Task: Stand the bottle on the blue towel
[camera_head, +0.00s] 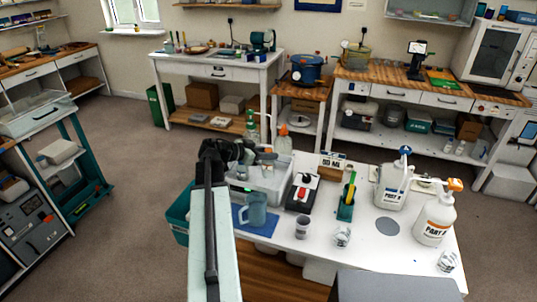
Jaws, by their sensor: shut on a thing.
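My gripper (244,151) is at the end of the dark arm, over the back left of the white table. It is shut on a bottle with a green top (252,134), which shows just behind the jaws; the jaws hide its lower part. A blue towel (267,229) lies at the table's left front, nearer than the gripper. My arm hides the towel's left edge.
A clear bin (280,188) stands below and beside the gripper. An orange-topped bottle (283,143) is behind it. A black-and-red device (301,192), a small cup (302,227) and pump bottles (435,218) stand to the right. A teal bin (178,215) is at the table's left.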

